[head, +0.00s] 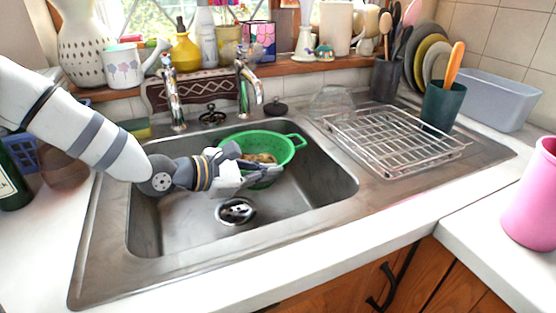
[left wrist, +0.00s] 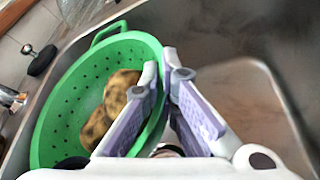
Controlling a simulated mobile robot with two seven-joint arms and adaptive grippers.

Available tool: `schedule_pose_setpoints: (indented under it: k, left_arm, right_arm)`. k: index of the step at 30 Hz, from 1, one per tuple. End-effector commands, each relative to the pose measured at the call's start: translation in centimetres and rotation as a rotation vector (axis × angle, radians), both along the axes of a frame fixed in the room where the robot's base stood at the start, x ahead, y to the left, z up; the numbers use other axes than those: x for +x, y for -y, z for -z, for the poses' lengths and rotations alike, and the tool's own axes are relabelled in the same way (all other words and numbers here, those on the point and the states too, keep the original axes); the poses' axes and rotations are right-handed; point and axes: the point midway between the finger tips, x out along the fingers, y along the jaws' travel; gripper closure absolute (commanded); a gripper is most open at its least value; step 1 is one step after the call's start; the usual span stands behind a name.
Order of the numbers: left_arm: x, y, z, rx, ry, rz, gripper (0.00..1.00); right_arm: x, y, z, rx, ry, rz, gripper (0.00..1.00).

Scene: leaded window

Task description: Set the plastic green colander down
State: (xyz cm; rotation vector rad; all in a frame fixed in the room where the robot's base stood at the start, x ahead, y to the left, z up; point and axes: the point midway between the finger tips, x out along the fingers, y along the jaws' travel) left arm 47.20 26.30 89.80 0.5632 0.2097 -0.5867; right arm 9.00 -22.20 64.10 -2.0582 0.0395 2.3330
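The green plastic colander (head: 288,146) is in the back right part of the sink basin, roughly upright, with brown mottled potato-like items (left wrist: 111,108) inside. It also shows in the left wrist view (left wrist: 68,105), with its handle loop at the top. My left gripper (head: 250,172) reaches in from the left. In the left wrist view its two fingers (left wrist: 164,75) stand on either side of the colander's near rim, closed on it. I cannot tell whether the colander's base touches the sink floor, as its underside is hidden. My right gripper is not in view.
The steel sink (head: 175,225) has a drain (head: 236,211) in front of the colander and free floor around it. Two taps (head: 246,90) stand behind. A wire dish rack (head: 395,140) sits on the drainer at right. A pink container (head: 532,200) stands on the right counter.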

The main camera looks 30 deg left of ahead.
Motion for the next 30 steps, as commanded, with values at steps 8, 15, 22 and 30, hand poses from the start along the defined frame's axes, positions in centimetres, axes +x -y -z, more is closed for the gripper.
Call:
schedule_pose_setpoints:
  k: [8, 15, 22, 30]
  left_arm:
    - [0.0, 0.0, 3.8, -0.001, -0.009, 0.001, 1.00]
    - [-0.1, 0.0, 6.6, -0.001, -0.009, 0.001, 1.00]
    - [0.0, 0.1, 6.7, -0.001, 0.004, 0.002, 1.00]
    - [0.0, 0.1, 6.5, -0.001, 0.005, 0.001, 1.00]
  right_arm:
    - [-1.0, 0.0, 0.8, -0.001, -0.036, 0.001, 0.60]
    - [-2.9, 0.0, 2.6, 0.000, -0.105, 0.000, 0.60]
    - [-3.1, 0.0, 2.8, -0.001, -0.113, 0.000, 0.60]
    - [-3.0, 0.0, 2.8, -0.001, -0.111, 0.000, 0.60]
